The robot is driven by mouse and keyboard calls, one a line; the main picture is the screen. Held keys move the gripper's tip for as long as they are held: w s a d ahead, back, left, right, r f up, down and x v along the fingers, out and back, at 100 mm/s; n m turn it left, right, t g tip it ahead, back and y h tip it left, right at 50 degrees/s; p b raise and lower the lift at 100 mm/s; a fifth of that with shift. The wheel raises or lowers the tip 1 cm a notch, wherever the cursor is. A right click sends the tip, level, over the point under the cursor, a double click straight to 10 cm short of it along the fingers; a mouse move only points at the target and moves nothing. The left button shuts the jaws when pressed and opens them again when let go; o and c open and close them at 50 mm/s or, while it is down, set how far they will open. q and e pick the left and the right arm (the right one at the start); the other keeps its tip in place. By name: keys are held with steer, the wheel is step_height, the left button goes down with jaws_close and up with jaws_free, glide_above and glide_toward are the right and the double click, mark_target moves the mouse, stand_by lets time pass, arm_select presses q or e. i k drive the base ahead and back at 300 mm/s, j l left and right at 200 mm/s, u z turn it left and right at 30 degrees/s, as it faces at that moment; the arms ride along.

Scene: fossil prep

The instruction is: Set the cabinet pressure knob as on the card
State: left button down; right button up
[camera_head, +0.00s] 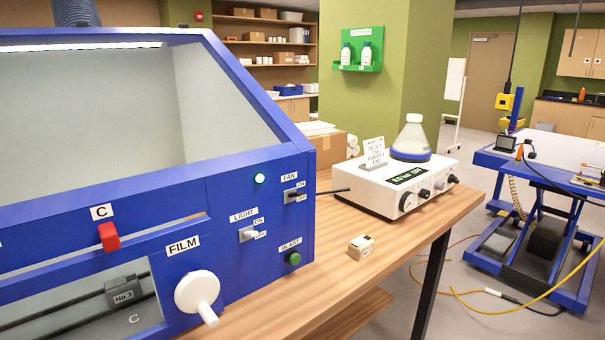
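A white control unit (376,192) stands on the wooden bench, right of the blue cabinet (262,215). Its front has a dark display (408,174) with green characters, too small to read surely. Below the display are a white round dial (408,201) and several small dark knobs (425,193). I cannot tell which one is the pressure knob. A white card (375,152) stands upright on top of the unit; its printed lines are too small to read surely. Neither of my grippers is in view.
The cabinet front carries a FAN switch (293,196), a LIGHT switch (247,234), a green BLAST button (293,258) and a white FILM crank (198,294). A conical bottle (412,138) sits on the unit. A small box (361,246) lies on the otherwise clear bench front.

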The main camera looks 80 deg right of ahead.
mark_target(425, 194)
steer(key=z, duration=3.3)
